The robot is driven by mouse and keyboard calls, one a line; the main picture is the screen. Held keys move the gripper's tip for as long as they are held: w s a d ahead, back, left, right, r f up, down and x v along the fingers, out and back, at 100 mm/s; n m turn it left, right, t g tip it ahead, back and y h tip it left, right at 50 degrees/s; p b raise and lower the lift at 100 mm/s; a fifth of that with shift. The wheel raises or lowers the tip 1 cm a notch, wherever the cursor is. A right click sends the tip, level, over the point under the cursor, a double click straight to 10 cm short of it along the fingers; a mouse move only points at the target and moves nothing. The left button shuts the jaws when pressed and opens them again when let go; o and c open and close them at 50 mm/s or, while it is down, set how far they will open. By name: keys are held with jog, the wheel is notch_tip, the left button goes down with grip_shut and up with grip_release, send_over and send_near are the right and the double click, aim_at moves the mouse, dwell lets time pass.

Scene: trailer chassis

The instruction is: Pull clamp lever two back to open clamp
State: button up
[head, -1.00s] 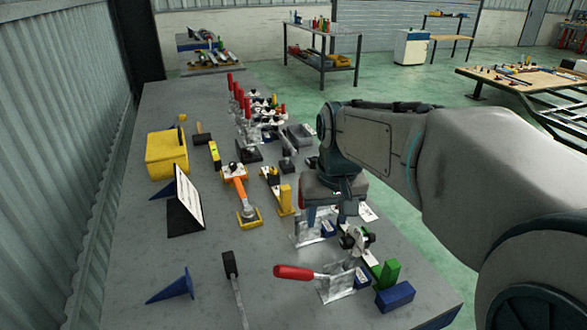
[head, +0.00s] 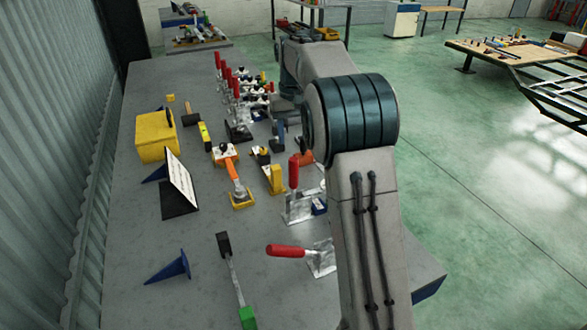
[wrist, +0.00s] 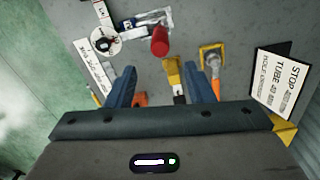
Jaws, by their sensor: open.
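Near the front of the bench, one toggle clamp's red lever (head: 293,172) stands upright above its metal base (head: 300,205). The same upright lever appears in the wrist view (wrist: 160,40), seen nearly end-on just beyond the fingertips. A nearer clamp has its red lever (head: 287,250) lying flat toward the left. Which lever is number two cannot be read. My gripper (wrist: 160,70) is open, with no lever between its fingers. In the head view my arm hides the gripper and the right side of both clamps.
A folded sign (head: 180,182), an orange-handled tool (head: 231,170) and a yellow block (head: 275,179) stand left of the upright lever. More red-lever clamps (head: 232,85) stand farther back.

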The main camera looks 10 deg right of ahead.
aim_at(294, 169)
notch_tip(294, 169, down, 12)
jog(key=shift+f+p, duration=0.1)
jog(key=shift+p, duration=0.3)
grip_shut()
